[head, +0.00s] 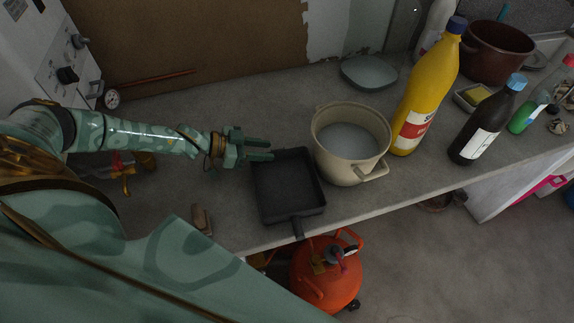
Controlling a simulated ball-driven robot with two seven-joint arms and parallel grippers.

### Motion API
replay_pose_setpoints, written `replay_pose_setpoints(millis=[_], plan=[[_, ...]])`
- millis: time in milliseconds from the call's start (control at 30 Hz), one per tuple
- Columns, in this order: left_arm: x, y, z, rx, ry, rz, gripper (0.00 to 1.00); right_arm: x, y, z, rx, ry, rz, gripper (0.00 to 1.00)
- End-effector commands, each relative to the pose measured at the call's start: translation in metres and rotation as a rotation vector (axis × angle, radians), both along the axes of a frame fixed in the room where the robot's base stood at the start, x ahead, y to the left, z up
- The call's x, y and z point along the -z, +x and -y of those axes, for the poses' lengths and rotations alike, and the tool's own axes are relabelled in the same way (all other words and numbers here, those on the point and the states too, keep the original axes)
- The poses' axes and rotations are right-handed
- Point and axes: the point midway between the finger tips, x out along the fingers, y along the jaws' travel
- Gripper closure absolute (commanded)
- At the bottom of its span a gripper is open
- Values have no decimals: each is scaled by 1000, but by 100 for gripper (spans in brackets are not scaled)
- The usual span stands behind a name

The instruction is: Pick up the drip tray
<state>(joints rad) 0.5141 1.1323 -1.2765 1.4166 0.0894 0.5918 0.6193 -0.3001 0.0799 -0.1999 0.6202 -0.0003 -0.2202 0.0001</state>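A black, square, shallow tray with a short handle (288,188) lies on the grey worktop, left of the cream pot; it looks like a pan, and I cannot tell for sure that it is the drip tray. My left gripper (262,149) comes in from the left, with its two green fingers apart and pointing right. Nothing shows between the fingers. They appear at the tray's far left corner; whether they touch it, I cannot tell. My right gripper is not in view.
A cream pot (334,165) stands close on the tray's right, then a yellow bottle (429,90) and a dark bottle (487,126). A grey dish (368,72) lies behind. An orange gas cylinder (322,284) stands below the worktop's front edge.

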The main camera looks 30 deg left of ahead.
Motion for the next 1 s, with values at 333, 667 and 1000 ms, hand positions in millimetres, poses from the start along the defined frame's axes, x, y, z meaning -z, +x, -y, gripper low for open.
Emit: replay_pose_setpoints(millis=[333,667,1000], plan=[[9,14,15,0,1,0,66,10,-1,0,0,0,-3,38],[9,14,15,0,0,0,100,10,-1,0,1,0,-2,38],[1,14,15,1,1,2,100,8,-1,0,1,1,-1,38]])
